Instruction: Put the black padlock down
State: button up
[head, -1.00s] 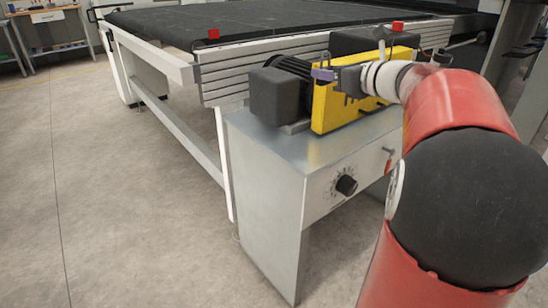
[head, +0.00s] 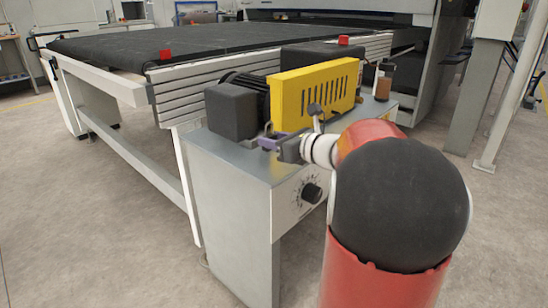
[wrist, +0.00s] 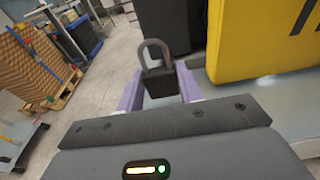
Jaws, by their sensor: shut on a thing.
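The black padlock (wrist: 162,84) is between the two purple fingers of my gripper (wrist: 160,92) in the wrist view, with its grey shackle pointing away from the gripper. In the head view my gripper (head: 268,143) is by the front of the grey metal cabinet top (head: 215,149), just below and left of the yellow guard (head: 315,95). The padlock is small and hard to make out in the head view. I cannot tell whether it touches the cabinet top.
A dark motor block (head: 232,110) and the yellow guard stand on the cabinet behind my gripper. A black dial (head: 311,193) is on the cabinet front. The long conveyor table (head: 150,45) lies behind. Some bare cabinet top shows left of my gripper.

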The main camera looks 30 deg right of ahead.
aim_at(274, 166)
jog(key=shift+f+b, duration=0.35)
jog(key=shift+f, duration=1.75)
jog(key=shift+f, duration=0.15)
jog(key=o, duration=1)
jog(key=shift+o, duration=0.2)
